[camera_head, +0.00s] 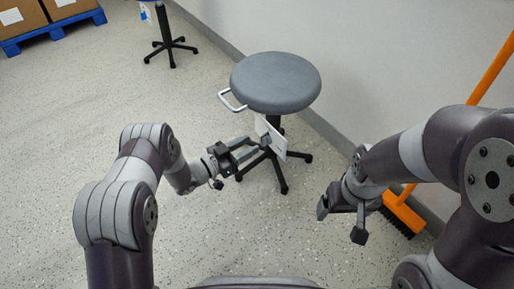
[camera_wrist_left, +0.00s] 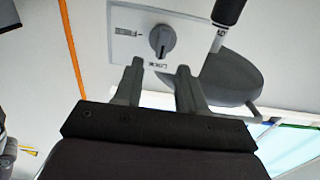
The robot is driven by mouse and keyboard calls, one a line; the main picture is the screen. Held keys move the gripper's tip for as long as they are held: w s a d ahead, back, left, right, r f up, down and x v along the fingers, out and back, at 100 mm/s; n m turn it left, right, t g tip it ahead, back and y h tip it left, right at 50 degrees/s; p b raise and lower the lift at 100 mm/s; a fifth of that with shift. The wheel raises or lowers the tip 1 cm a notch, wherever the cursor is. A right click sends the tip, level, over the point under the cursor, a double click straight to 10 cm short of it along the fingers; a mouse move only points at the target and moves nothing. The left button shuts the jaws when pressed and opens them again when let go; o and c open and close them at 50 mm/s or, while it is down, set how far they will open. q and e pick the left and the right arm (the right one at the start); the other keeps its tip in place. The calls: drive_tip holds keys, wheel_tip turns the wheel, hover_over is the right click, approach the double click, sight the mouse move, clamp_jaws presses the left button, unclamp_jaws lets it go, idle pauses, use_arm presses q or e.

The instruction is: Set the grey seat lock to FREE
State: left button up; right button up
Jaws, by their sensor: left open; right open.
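The grey stool (camera_head: 275,82) stands by the wall, with a white plate (camera_head: 277,142) below its seat. In the left wrist view the plate (camera_wrist_left: 122,18) appears upside down and carries a grey rotary knob (camera_wrist_left: 162,41). The label FREE is left of the knob and LOCK is below it. My right gripper (camera_head: 340,222) is open and empty, well right of the stool.
An orange broom (camera_head: 402,212) leans on the wall at the right. Another stool base (camera_head: 171,45) stands at the back left, near cardboard boxes on a blue pallet (camera_head: 52,28). The floor left of the grey stool is clear.

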sight(261, 138)
use_arm(q)
drive_tip(key=b+x, duration=0.1)
drive_tip(key=x, duration=0.2)
drive_tip(key=shift+d+f, duration=0.1)
drive_tip(key=shift+f, duration=0.1)
drive_tip(key=shift+w+d+r, duration=0.25)
drive_tip(key=shift+w+d, duration=0.15)
clamp_jaws()
use_arm(e)
wheel_tip(261, 138, down, 2)
drive_tip(key=shift+f, duration=0.15)
